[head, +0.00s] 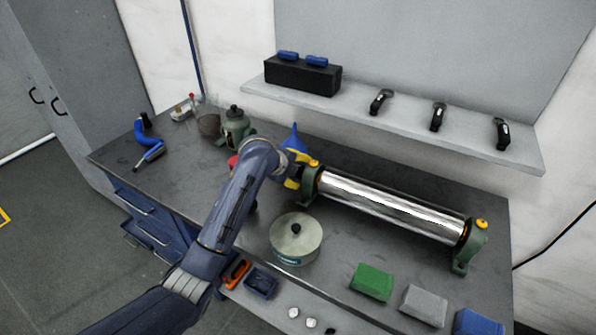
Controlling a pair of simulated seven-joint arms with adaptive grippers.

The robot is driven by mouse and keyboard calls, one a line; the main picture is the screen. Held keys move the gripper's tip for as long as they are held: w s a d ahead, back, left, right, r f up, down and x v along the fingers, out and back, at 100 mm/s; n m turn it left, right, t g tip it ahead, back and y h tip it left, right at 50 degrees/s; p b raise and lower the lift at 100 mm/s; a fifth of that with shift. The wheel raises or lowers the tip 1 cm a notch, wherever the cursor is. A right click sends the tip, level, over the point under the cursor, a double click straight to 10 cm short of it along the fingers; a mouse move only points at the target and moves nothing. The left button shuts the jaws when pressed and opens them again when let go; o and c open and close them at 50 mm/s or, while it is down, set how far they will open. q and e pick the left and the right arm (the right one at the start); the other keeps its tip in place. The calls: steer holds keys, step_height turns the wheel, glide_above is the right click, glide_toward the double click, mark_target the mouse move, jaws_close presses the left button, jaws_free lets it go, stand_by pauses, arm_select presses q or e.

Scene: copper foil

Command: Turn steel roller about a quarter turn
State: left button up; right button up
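The steel roller (392,209) is a shiny cylinder lying across the right half of the bench. It is held between a green left end bracket (309,184) and a green right end bracket (468,252), each with a yellow knob on top. My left arm reaches in from the lower left, and my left gripper (296,174) is at the left bracket, beside the roller's left end. Its fingers are small and partly hidden, so I cannot tell if they are open or touching anything. My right gripper is not in view.
A round lidded tin (296,239) stands in front of the roller. Green (371,282), grey (424,305) and blue (478,322) pads lie along the front right. A blue funnel (294,140) is behind my gripper. A wall shelf (400,121) overhangs the bench's back.

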arm_select(q)
steer(key=c, duration=1.2)
steer(key=shift+r, duration=0.1)
steer(key=shift+w, duration=0.1)
steer(key=shift+r+g+y, duration=0.15)
steer(key=shift+g+y, duration=0.35)
steer(key=shift+g, duration=0.3)
steer(key=shift+g+y, duration=1.2)
steer(key=shift+g, duration=0.9)
steer(key=o, duration=1)
steer(key=shift+w, duration=0.1)
steer(key=shift+c, duration=0.2)
steer(key=o, duration=0.4)
steer(key=shift+c, duration=0.2)
